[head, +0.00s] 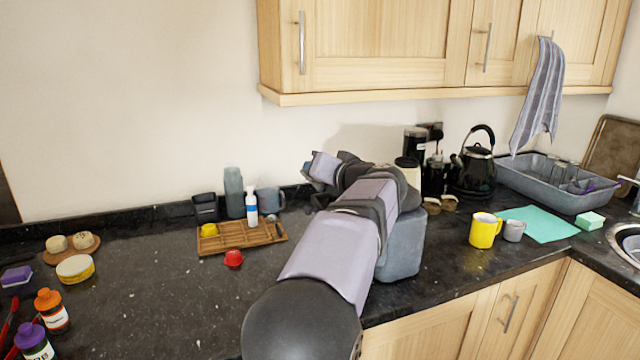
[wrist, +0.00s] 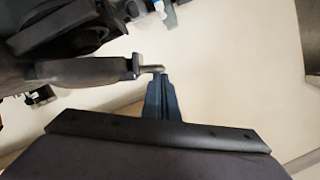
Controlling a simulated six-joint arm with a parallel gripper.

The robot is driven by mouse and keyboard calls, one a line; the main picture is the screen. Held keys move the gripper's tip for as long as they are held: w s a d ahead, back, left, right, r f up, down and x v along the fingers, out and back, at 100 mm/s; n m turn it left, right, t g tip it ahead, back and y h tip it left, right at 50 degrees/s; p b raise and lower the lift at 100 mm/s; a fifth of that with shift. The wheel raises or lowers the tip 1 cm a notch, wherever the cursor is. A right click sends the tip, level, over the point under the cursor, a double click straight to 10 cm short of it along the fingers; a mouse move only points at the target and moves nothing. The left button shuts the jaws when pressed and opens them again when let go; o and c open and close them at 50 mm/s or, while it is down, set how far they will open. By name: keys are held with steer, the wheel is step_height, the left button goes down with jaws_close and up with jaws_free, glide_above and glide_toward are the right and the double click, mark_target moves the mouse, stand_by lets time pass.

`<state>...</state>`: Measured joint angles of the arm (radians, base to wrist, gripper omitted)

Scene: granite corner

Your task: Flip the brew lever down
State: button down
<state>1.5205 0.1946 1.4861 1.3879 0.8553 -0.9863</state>
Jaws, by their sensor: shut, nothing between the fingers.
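In the wrist view, my gripper (wrist: 163,80) has its two dark blue fingers together with nothing between them. A dark machine (wrist: 65,35) fills the upper left. A dark arm, which looks like the brew lever (wrist: 95,71), reaches right from it and ends in a thin metallic tip. That tip lies right at my fingertips; I cannot tell whether they touch.
Left of my arm, a wooden tray (head: 232,246) holds a yellow pod and a white bottle (head: 251,208); a red pod (head: 233,258) lies in front. To the right stand a black kettle (head: 476,172), a yellow mug (head: 484,231) and a grey cup. Cabinets (head: 380,50) hang above.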

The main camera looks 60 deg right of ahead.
step_height(320, 180, down, 7)
steer(key=w+a+n+g+b, duration=0.1)
steer(key=n+b, duration=0.2)
steer(key=b, duration=0.8)
steer(key=shift+w+a+r+h+b, duration=0.2)
steer(key=shift+w+a+h+b, duration=0.15)
steer(key=shift+h+b, duration=0.05)
steer(key=shift+f+n, duration=0.3)
steer(key=r+p, duration=0.2)
steer(key=r, duration=0.1)
steer(key=r+p, duration=0.1)
steer(key=r, duration=0.1)
steer(key=shift+s+d, duration=0.3)
steer(key=b+v, duration=0.2)
steer(key=v, duration=0.8)
steer(key=shift+b, duration=0.35)
steer(key=shift+r, duration=0.15)
